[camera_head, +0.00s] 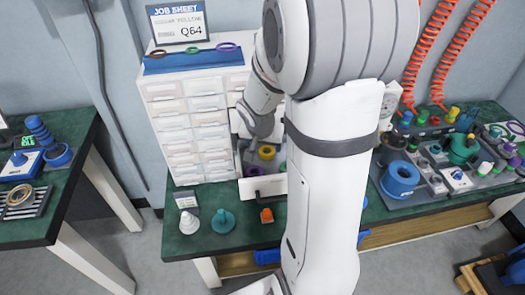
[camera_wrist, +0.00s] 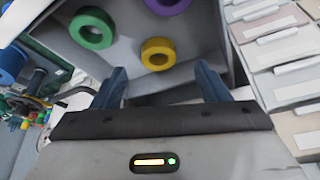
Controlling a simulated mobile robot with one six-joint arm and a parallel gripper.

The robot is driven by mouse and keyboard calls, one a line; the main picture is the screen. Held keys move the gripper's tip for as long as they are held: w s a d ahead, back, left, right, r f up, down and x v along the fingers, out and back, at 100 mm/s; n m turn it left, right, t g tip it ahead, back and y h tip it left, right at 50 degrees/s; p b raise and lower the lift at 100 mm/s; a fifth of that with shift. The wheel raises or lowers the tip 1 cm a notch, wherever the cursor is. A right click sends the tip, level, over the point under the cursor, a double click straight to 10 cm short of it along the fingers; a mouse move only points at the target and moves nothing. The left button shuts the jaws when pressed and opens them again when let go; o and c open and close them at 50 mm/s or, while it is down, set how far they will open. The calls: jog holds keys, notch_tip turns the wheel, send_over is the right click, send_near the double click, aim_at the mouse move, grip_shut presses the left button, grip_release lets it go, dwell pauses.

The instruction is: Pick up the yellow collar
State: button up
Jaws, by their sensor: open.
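The yellow collar (camera_wrist: 158,42) lies on the grey floor of an open drawer in the wrist view, just beyond and between my fingertips. It also shows in the head view (camera_head: 267,152), beside my arm. My gripper (camera_wrist: 161,76) is open and empty, with its two blue fingers apart and pointing into the drawer. The yellow collar is not between the fingers. A green collar (camera_wrist: 78,29) lies to its left and a purple collar (camera_wrist: 168,6) lies beyond it, cut by the frame's top edge. My arm hides part of the drawer in the head view.
The open drawer's pale front (camera_head: 262,188) juts from a white drawer cabinet (camera_head: 190,110). More closed drawers (camera_wrist: 285,70) are close on the wrist view's right. A job sheet (camera_head: 180,22) stands on top. White and teal cones and an orange part stand on the green bench.

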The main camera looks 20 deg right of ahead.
aim_at(267, 149)
jog(key=x, duration=0.6)
jog(key=shift+w+d+r+b, duration=0.1)
jog(key=shift+w+d+b, duration=0.2)
jog(key=shift+w+d, duration=0.1)
jog(key=shift+c, duration=0.5)
jog(key=c, duration=1)
jog(key=shift+c, duration=0.6)
jog(key=shift+r, duration=0.15)
